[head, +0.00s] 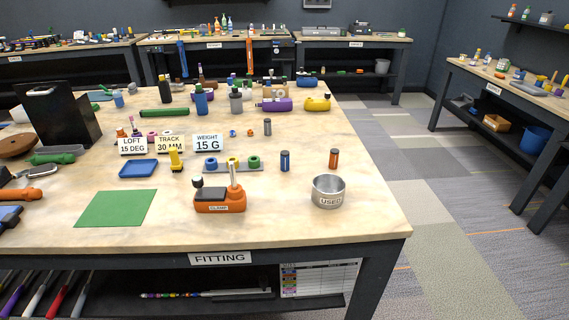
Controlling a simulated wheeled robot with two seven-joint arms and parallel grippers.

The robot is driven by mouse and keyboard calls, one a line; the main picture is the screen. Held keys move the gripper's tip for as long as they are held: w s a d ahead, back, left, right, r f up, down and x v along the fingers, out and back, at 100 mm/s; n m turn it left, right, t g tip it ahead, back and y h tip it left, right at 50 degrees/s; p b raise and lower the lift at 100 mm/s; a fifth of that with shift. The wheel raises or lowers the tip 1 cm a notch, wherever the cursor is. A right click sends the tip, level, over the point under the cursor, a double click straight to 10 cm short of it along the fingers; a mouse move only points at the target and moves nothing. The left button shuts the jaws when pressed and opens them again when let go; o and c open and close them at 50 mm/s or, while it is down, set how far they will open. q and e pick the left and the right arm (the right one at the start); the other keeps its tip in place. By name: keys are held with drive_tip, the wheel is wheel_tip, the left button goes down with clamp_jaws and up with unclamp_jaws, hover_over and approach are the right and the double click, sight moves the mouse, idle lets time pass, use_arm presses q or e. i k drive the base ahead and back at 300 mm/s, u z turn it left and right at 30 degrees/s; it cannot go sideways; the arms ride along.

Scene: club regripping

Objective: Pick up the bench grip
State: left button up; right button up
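No object carries the name bench grip, so I cannot tell for sure which it is. A long dark green cylinder (164,112) shaped like a grip lies flat toward the back of the fitting table (290,228). A lumpy green piece (52,158) lies at the left, in front of a black stand. An orange clamp (220,201) labelled CLAMP sits near the front middle. A green mat (115,208) lies bare to its left. Neither of my grippers is in view.
A metal cup (328,191) labelled USED stands at the front right. Signs, including WEIGHT 15 G (208,143), stand mid-table behind a blue tray (138,169). Bottles crowd the back. The table's right front corner is clear. A shelf below holds shafts.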

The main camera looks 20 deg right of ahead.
sight(334, 152)
drive_tip(key=u, duration=0.15)
drive_tip(key=k, duration=0.45)
drive_tip(key=z, duration=1.05)
drive_tip(key=i, duration=0.6)
drive_tip(key=u, duration=0.05)
